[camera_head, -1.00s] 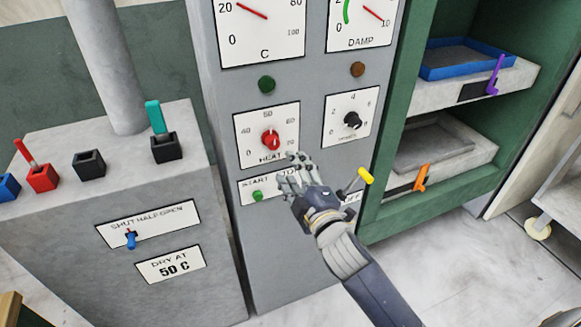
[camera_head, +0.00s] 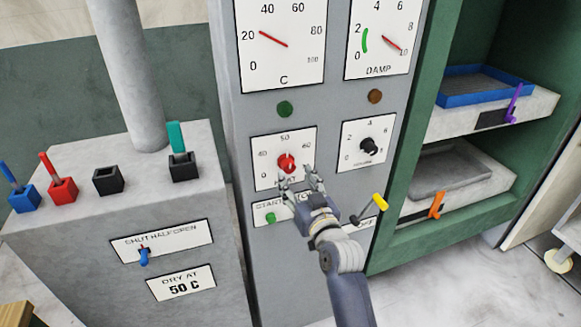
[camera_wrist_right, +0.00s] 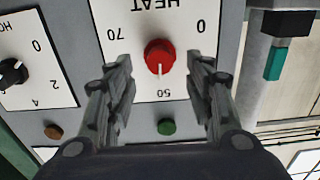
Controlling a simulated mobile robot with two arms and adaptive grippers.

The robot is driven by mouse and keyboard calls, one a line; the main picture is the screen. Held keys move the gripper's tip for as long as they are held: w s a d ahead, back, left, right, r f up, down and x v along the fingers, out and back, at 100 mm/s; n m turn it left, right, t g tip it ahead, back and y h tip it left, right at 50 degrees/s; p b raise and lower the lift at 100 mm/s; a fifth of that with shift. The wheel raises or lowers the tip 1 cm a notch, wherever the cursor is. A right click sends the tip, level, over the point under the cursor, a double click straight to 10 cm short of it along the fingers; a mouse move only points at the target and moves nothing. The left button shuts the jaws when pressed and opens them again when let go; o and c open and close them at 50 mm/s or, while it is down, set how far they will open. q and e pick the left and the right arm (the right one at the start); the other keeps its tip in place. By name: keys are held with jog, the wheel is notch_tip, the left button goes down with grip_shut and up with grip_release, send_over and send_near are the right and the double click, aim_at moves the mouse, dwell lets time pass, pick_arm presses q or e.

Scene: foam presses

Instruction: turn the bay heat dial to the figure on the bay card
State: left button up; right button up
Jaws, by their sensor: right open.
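The red heat dial (camera_head: 287,163) is on its white scale plate in the grey panel, and its scale shows 50 at the top. In the right wrist view the heat dial (camera_wrist_right: 160,57) appears upside down, with its white mark toward 50. In the head view the mark is too small to read. My right gripper (camera_head: 299,180) is open just in front of the dial's lower side. In the wrist view its fingers stand on both sides of the dial, with gaps. The bay card (camera_head: 181,283) reads "DRY AT 50 C". My left gripper is not in view.
A black knob (camera_head: 367,147) is right of the heat dial. A green start button (camera_head: 270,217) and a yellow-tipped lever (camera_head: 378,204) are low on the panel. A blue lever (camera_head: 144,256) is on the left cabinet. Shelves with a blue tray (camera_head: 483,98) are at right.

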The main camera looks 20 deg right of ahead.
aim_at(290, 168)
jog(key=shift+w+p, duration=0.45)
jog(key=shift+w, duration=2.05)
jog(key=c, duration=1.1)
jog(key=shift+o, duration=0.2)
